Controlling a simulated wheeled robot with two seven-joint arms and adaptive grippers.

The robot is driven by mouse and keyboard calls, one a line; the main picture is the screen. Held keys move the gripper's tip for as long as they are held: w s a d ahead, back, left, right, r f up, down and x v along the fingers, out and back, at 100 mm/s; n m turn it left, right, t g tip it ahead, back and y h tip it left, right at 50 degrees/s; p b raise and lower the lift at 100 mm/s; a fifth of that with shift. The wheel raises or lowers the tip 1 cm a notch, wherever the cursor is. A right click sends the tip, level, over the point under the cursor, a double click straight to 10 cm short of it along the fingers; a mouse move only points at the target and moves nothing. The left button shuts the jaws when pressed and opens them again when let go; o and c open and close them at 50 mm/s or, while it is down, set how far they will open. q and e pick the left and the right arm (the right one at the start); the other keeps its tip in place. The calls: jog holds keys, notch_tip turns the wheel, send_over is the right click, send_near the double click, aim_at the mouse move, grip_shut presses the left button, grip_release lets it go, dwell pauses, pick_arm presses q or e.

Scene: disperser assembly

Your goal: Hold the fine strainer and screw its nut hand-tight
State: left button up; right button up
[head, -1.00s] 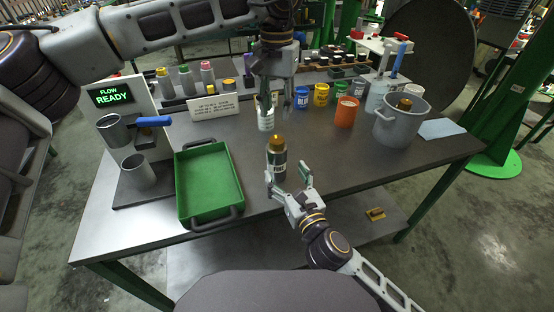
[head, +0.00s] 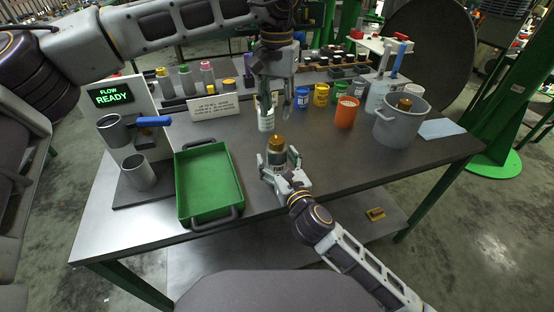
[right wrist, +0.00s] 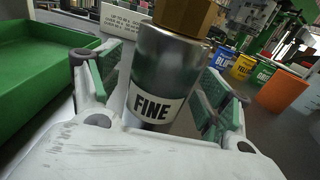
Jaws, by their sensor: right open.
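The fine strainer (head: 276,158) is a grey metal cylinder standing upright on the table, with a brass nut (head: 277,142) on its top. In the right wrist view the strainer (right wrist: 165,65) shows its FINE label, and the nut (right wrist: 187,15) is cut off by the top edge. My right gripper (head: 279,162) is open, low around the strainer, with one finger on each side; gaps show in the wrist view. My left gripper (head: 277,102) points down above and behind the strainer, its fingers apart, apparently empty.
A green tray (head: 210,222) lies left of the strainer. Coloured pots, including an orange one (head: 346,112), and a grey pot (head: 401,127) stand to the right. The table right of the strainer is clear.

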jog(key=shift+c, duration=0.3)
jog(key=c, duration=1.7)
jog(key=o, duration=1)
jog(key=c, duration=0.7)
